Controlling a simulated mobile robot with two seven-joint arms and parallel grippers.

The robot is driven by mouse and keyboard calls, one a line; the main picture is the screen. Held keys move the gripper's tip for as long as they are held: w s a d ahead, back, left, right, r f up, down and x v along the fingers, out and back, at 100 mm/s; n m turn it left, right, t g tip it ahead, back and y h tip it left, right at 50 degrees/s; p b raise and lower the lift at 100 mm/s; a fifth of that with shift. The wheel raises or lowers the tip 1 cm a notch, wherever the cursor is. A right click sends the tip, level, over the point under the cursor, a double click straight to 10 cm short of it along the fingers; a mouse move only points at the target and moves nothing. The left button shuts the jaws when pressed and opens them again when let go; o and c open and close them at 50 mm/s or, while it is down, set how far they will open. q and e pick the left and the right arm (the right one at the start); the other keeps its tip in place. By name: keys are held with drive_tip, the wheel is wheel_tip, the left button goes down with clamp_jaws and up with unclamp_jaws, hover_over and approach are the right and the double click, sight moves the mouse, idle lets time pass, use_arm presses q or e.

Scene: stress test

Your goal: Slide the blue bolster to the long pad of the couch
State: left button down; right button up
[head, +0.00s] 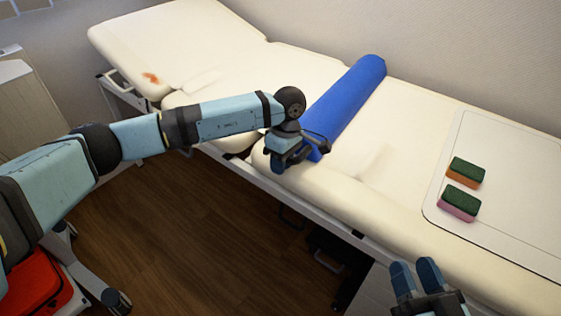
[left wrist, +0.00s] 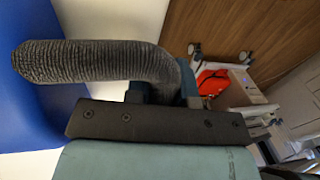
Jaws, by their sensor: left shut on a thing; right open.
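The blue bolster (head: 348,95) lies across the cream couch (head: 400,125), its far end near the wall. It also shows as a blue surface at the left of the left wrist view (left wrist: 30,110). My left gripper (head: 287,158) is at the bolster's near end, by the couch's front edge, and is shut on it; the exact contact is partly hidden. A dark ribbed finger (left wrist: 95,62) crosses in front of the blue in the left wrist view. My right gripper (head: 416,272) is open and empty in front of the couch at the lower right.
A white board (head: 500,225) on the couch's right part bears two green-topped sponges, one orange (head: 464,173) and one pink (head: 459,202) below. A reddish-brown stain (head: 152,78) marks the left pad. The couch is bare between bolster and board. A red item (head: 35,290) is at lower left.

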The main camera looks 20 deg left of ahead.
use_arm(q)
drive_tip(key=shift+s+d, duration=0.1)
drive_tip(key=shift+d, duration=0.2)
drive_tip(key=c, duration=0.9)
unclamp_jaws()
drive_tip(key=shift+r, duration=0.1)
drive_tip(key=shift+r+p, duration=0.4)
drive_tip(key=shift+r, duration=0.2)
wheel_tip(320, 180, up, 6)
drive_tip(key=w+p, duration=0.1)
drive_tip(key=p, duration=0.2)
drive_tip(key=shift+w+d+r, duration=0.2)
drive_tip(key=shift+w+r, duration=0.05)
drive_tip(key=shift+w, duration=0.05)
